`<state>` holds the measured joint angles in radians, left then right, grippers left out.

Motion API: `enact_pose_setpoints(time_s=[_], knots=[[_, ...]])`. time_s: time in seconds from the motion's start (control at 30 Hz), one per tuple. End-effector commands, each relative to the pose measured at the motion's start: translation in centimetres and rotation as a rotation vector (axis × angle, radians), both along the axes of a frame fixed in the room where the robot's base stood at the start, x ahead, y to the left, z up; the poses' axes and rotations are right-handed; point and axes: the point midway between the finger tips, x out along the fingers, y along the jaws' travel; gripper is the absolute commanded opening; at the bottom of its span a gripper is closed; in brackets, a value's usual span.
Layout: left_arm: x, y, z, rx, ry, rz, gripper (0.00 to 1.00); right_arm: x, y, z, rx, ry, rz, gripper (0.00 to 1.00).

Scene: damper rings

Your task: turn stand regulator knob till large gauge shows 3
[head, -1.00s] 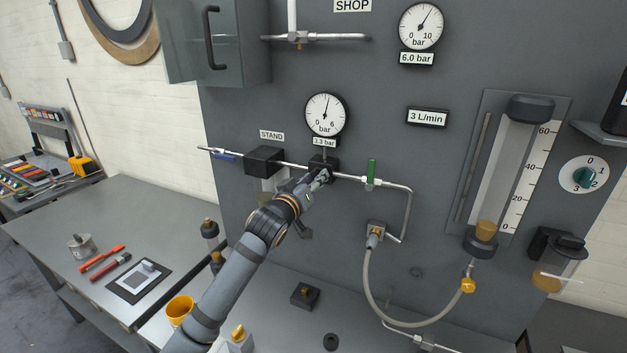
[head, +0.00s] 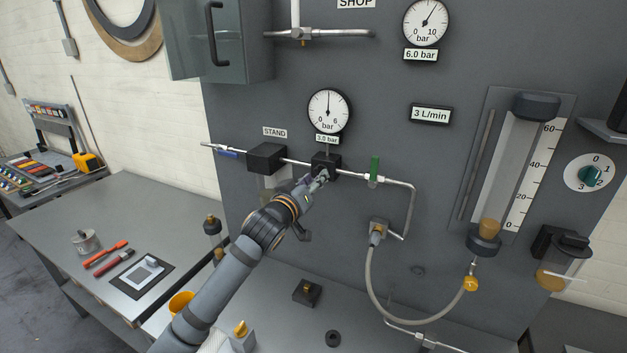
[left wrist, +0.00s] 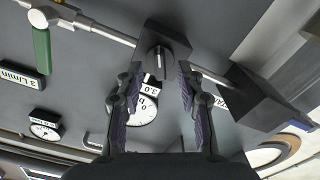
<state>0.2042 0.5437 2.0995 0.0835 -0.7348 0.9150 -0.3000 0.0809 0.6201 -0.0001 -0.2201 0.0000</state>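The stand regulator (head: 326,160) is a black block on the pipe beside the STAND label. Its round dark knob (left wrist: 160,60) shows in the left wrist view with a pale line on its face. The large gauge (head: 329,111) above it has its needle pointing straight up, at mid-scale of 0 to 6 bar. The display (head: 327,139) below the gauge reads 3.0 bar. My left gripper (head: 318,180) is just in front of the regulator. In the left wrist view the left gripper's fingers (left wrist: 159,72) are apart, with a gap on each side of the knob. My right gripper is not in view.
A green-handled valve (head: 374,169) sits on the pipe right of the regulator, and a black box (head: 267,158) sits left of it. The SHOP gauge (head: 426,22) reads 6.0 bar. A hose (head: 372,285) hangs below. The bench lies beneath my arm.

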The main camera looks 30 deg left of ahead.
Motion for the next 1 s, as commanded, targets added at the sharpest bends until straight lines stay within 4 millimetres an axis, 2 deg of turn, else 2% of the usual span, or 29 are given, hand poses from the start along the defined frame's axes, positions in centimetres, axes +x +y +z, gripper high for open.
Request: enact_pose_setpoints(time_s=[0.13,0.6,0.73,1.0], knots=[[-0.6,0.1,-0.1,0.005,0.0,0.002,0.38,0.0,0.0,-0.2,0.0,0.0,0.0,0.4],[-5.3,-0.1,-0.1,0.009,0.003,0.005,0.38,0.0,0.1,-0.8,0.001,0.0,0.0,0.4],[-5.9,-0.3,-0.1,0.004,0.002,0.0,0.38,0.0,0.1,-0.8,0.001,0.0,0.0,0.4],[-6.0,-0.3,0.0,0.0,0.0,0.0,0.38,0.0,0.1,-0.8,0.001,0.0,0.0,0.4]])
